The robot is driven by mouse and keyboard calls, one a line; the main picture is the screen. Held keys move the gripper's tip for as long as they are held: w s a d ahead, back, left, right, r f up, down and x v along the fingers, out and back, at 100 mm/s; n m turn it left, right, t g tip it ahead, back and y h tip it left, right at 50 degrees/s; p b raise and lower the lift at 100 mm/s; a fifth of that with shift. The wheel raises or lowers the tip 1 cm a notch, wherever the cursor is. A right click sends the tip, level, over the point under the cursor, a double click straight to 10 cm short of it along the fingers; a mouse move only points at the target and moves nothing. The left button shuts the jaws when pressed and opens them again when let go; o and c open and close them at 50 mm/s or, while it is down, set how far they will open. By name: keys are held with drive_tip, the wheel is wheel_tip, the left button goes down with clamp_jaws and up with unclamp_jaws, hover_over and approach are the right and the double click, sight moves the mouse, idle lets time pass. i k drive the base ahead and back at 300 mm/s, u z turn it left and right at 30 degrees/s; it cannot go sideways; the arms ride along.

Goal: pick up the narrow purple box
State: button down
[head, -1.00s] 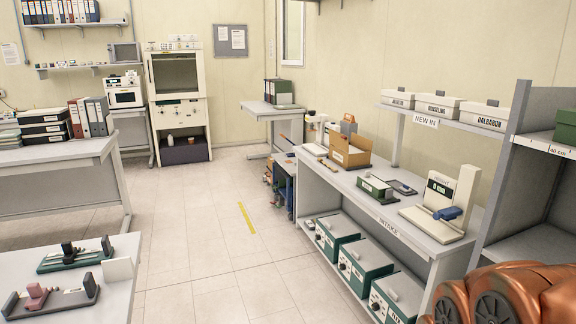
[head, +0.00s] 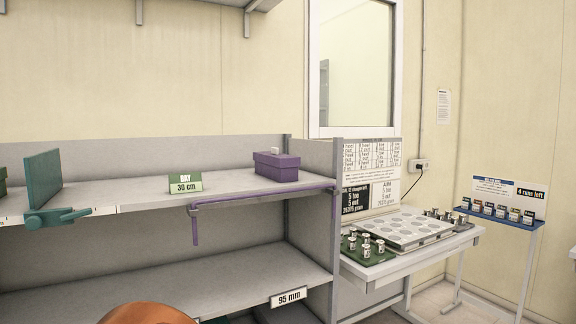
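The purple box (head: 276,167) sits on the upper shelf (head: 130,192) of a grey rack, near the rack's right end. It is long and low, with a small pale piece on top. A purple bar (head: 262,199) runs along the shelf's front edge just before the box, with one end hanging down at its left. My gripper is not in view. A copper-coloured rounded part (head: 148,314), which seems to be mine, shows at the bottom edge.
A green upright panel (head: 43,180) with a teal clamp stands at left on the shelf. Right of the rack, a table (head: 425,254) holds metal weights and a tray. A blue stand (head: 500,216) is farther right.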

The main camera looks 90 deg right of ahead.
sight(280, 167)
drive_tip(key=z, duration=3.95)
drive_tip(key=i, duration=1.6)
drive_tip(key=u, duration=1.25)
